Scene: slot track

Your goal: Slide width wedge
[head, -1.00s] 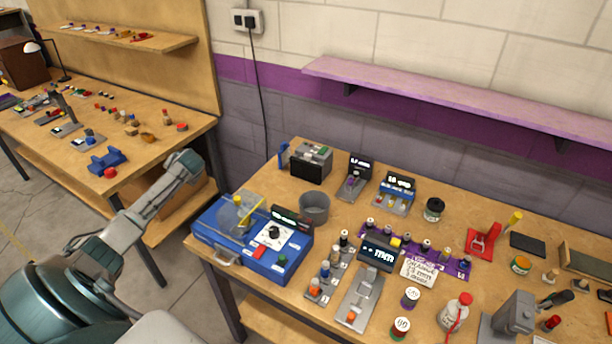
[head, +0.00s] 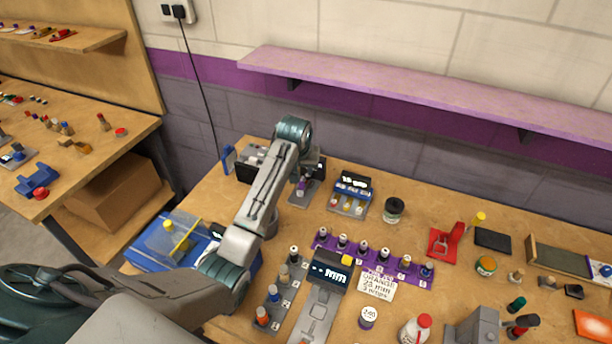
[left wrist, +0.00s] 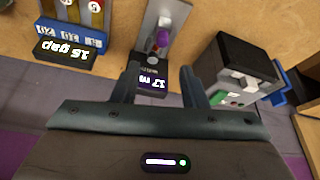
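No part is clearly labelled as a width wedge. A small grey gauge (head: 303,192) with a purple knob and a dark display stands at the back of the table. In the left wrist view, its grey plate (left wrist: 157,20), purple knob (left wrist: 162,38) and lit display (left wrist: 150,84) show upside down. My left gripper (left wrist: 160,88) is open, its fingers on either side of the display; whether they touch it is unclear. In the head view my arm hides the fingers. A larger grey slide plate (head: 316,318) with an "mm" display (head: 329,270) lies nearer the front. My right gripper is not in view.
A grey box (left wrist: 238,75) with a black side stands beside the gauge. A gauge with a blue-framed display (head: 351,190) is on its other side. A purple strip (head: 378,256) holds several knobs. A blue box (head: 150,255) is partly behind my arm. A shelf (head: 400,92) overhangs the back.

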